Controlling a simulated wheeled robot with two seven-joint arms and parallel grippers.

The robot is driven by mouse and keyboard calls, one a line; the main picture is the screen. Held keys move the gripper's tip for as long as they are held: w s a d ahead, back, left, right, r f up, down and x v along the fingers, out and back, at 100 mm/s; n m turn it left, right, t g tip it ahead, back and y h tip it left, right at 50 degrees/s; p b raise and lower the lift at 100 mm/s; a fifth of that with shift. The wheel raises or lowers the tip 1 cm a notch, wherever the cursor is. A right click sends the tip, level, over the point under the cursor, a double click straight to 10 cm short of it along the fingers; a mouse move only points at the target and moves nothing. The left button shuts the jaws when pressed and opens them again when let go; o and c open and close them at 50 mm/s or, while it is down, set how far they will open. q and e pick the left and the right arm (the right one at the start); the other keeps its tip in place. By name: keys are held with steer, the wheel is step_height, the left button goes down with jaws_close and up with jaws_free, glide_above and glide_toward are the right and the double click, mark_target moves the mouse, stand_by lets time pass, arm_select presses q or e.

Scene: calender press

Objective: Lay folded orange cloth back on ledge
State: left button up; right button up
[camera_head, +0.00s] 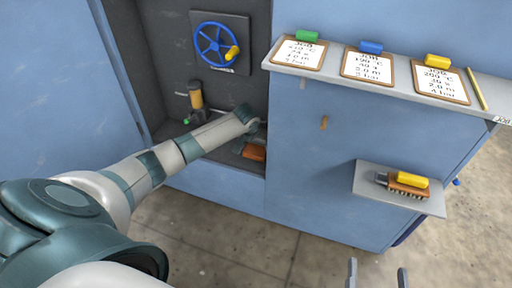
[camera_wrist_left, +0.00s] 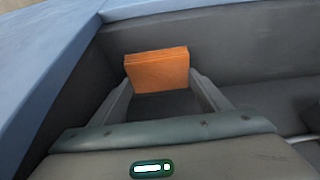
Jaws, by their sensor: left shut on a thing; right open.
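The folded orange cloth (camera_wrist_left: 158,70) shows in the left wrist view between the fingertips of my left gripper (camera_wrist_left: 160,82), which is shut on it. In the head view the cloth (camera_head: 254,152) is at the end of my left arm, low in the dark recess, near the ledge (camera_head: 238,160) at its bottom. I cannot tell whether the cloth touches the ledge. My left gripper (camera_head: 252,138) is partly hidden by its wrist. My right gripper (camera_head: 378,276) is open and empty at the bottom edge of the head view.
A blue handwheel (camera_head: 214,45) and an amber cylinder (camera_head: 196,98) are in the recess. Clipboards (camera_head: 368,66) lie on the upper shelf (camera_head: 290,70). A brush (camera_head: 408,188) and yellow block (camera_head: 412,179) lie on a small side shelf (camera_head: 372,192). The floor in front is clear.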

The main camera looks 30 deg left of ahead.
arm_select(q)
steer(key=shift+f, duration=0.1)
arm_select(e)
steer(key=shift+f, duration=0.1)
arm_select(q)
steer(key=o, duration=0.8)
steer(key=shift+s+r, duration=0.1)
steer(key=shift+r, duration=0.25)
steer(key=shift+s+r+p, duration=0.25)
steer(key=shift+r+p, duration=0.1)
steer(key=shift+r, duration=0.3)
steer(key=shift+p+v, duration=1.3)
steer(key=shift+v, duration=3.75)
arm_select(e)
steer(key=s+d+f+g+h, duration=0.1)
steer(key=s+f+g, duration=0.1)
steer(key=f, duration=0.3)
steer(key=s+d+f+g+h, duration=0.1)
steer(key=d+f+g, duration=0.1)
steer(key=f+g, duration=0.3)
steer(key=shift+s+d+f+m, duration=0.2)
steer(key=shift+s+d+m, duration=0.1)
steer(key=shift+s, duration=0.1)
arm_select(q)
steer(key=shift+s+d, duration=0.1)
